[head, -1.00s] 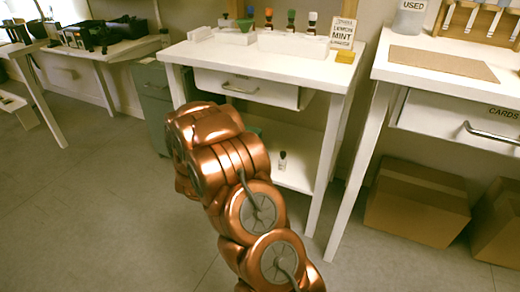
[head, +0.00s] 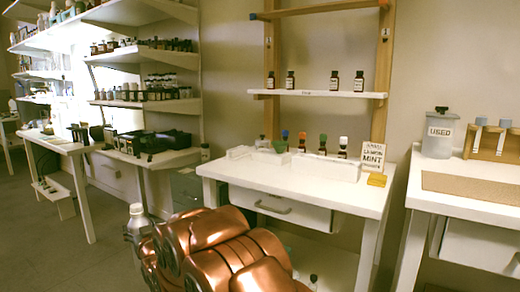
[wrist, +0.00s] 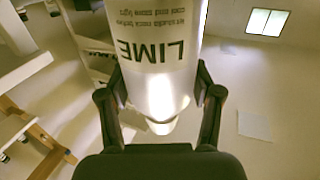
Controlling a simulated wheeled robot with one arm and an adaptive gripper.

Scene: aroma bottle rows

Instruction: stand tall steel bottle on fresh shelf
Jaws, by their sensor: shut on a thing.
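My gripper (wrist: 160,112) is shut on the tall steel bottle (wrist: 163,60), a pale shiny cylinder with a LIME label that appears upside down in the wrist view. In the head view the bottle's top (head: 137,214) shows at the left of my copper arm, held upright; my gripper is hidden there. The fresh shelf (head: 350,95) is a white board on a wooden frame above the middle table, with a small label too blurred to read surely. Several dark bottles stand on it, with a gap in the middle and free room at its ends.
The middle table (head: 265,180) holds white trays, small bottles with coloured caps, a LEMON MINT card (head: 372,156) and a yellow block (head: 377,180). A USED jar (head: 438,135) stands on the right table. Crowded shelves (head: 150,105) hang at the left.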

